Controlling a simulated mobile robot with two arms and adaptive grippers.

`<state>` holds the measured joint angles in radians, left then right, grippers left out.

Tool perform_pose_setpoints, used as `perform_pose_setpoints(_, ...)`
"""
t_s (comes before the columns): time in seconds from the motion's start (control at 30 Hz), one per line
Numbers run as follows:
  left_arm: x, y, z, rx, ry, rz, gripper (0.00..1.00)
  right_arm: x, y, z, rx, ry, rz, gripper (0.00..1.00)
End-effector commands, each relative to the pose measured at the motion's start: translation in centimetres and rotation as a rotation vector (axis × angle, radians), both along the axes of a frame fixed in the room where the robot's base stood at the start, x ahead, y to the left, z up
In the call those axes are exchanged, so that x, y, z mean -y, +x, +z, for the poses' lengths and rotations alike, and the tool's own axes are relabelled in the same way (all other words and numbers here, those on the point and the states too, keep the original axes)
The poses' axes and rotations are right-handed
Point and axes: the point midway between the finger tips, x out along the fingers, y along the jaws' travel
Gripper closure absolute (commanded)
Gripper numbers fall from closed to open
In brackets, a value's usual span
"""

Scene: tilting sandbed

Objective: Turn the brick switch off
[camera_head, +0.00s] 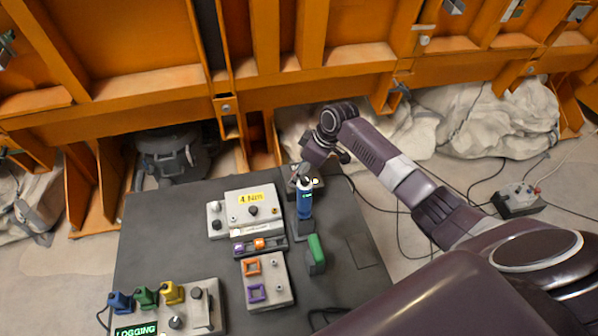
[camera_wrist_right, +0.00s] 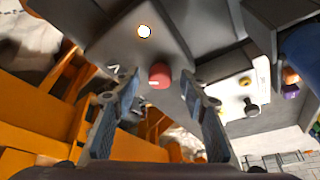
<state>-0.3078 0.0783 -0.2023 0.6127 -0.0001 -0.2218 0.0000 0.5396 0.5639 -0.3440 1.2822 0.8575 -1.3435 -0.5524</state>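A brick-red knob (camera_wrist_right: 160,75) stands on a dark grey box (camera_wrist_right: 125,45) in the right wrist view. I take it to be the brick switch. A lamp (camera_wrist_right: 145,31) on the same box glows white with an orange rim. My right gripper (camera_wrist_right: 161,84) is open, with one finger on each side of the knob in the picture; I cannot tell whether they touch it. In the head view the right gripper (camera_head: 303,172) is over the back edge of the dark table, beside the partly hidden box (camera_head: 318,183). The knob is hidden there. My left gripper is not in view.
A blue tool (camera_head: 305,200) stands upright just in front of the right gripper. The dark table (camera_head: 160,220) also holds a "4 Nm" panel (camera_head: 228,212), a block panel (camera_head: 278,290), a green handle (camera_head: 317,250) and a "LOGGING" panel (camera_head: 205,310). Orange framing (camera_head: 180,105) rises behind.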

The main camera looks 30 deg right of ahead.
Motion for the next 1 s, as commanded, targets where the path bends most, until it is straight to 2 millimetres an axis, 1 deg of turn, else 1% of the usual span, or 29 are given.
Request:
perform_pose_setpoints(0.03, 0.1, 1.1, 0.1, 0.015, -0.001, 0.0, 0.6, -0.1, 0.1, -0.1, 0.001, 0.0, 0.0, 0.6)
perform_pose_setpoints(0.1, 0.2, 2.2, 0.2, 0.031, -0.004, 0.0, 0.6, -0.1, 0.1, -0.3, 0.001, -0.001, 0.0, 0.6)
perform_pose_setpoints(0.17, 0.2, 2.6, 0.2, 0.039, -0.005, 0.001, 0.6, -0.1, 0.1, -0.3, 0.001, -0.001, 0.0, 0.6)
perform_pose_setpoints(0.27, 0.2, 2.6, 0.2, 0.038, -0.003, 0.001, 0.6, -0.1, 0.1, -0.3, 0.001, -0.001, 0.0, 0.6)
perform_pose_setpoints(0.37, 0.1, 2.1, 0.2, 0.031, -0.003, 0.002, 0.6, -0.1, 0.1, -0.3, 0.001, -0.001, 0.0, 0.69)
perform_pose_setpoints(0.6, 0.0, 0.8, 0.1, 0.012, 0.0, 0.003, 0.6, 0.0, 0.1, -0.2, 0.001, -0.001, 0.0, 0.95)
perform_pose_setpoints(0.67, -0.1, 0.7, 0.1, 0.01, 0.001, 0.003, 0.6, 0.0, 0.1, -0.2, 0.001, -0.001, 0.0, 1.0)
perform_pose_setpoints(0.83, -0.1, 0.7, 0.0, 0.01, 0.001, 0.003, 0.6, 0.0, 0.1, -0.3, 0.001, -0.001, 0.007, 1.0)
perform_pose_setpoints(1.0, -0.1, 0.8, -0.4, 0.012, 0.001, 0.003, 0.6, 0.1, 0.2, -0.4, 0.0, -0.001, 0.053, 1.0)
